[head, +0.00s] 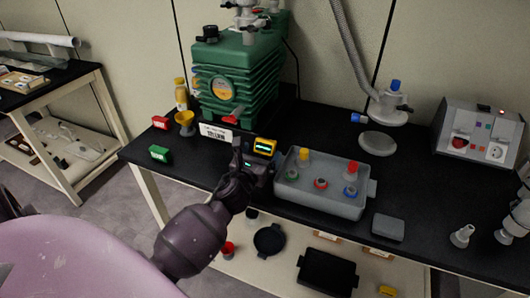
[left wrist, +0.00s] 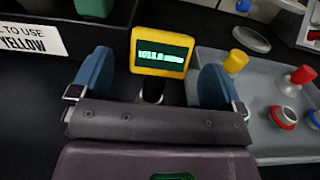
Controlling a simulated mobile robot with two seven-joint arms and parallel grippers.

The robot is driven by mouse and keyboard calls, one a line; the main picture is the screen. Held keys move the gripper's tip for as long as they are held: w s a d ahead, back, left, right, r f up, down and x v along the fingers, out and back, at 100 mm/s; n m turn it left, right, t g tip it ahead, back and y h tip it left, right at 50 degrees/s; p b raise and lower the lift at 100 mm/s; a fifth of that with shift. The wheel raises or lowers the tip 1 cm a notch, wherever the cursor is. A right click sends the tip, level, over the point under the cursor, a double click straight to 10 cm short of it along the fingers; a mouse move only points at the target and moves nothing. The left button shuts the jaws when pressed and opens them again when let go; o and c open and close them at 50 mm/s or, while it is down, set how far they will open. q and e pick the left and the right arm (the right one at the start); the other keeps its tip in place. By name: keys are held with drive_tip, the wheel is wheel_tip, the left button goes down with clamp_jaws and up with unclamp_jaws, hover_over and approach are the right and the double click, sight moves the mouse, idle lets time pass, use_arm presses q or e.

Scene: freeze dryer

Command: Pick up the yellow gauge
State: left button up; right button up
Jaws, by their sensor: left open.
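The yellow gauge (head: 264,146) has a lit green display and stands on the black bench, just left of the grey tray. In the left wrist view the yellow gauge (left wrist: 161,52) shows its display facing me, with a dark stem below it. My left gripper (head: 242,158) reaches in over the bench beside the gauge. In the left wrist view its two blue fingers (left wrist: 158,85) are apart, one on each side of the gauge's stem, with gaps to both. Nothing is held between them. My right gripper is at most partly at the right edge and cannot be made out.
The grey tray (head: 318,204) with coloured valve parts stands close right of the gauge. A label sign (head: 216,133) stands close left. The green pump (head: 236,80) is behind. Red (head: 161,122) and green (head: 160,153) gauges lie at the left.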

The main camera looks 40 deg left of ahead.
use_arm(q)
drive_tip(key=shift+x, duration=1.05)
drive_tip(key=shift+w, duration=0.2)
drive_tip(key=shift+c, duration=0.2)
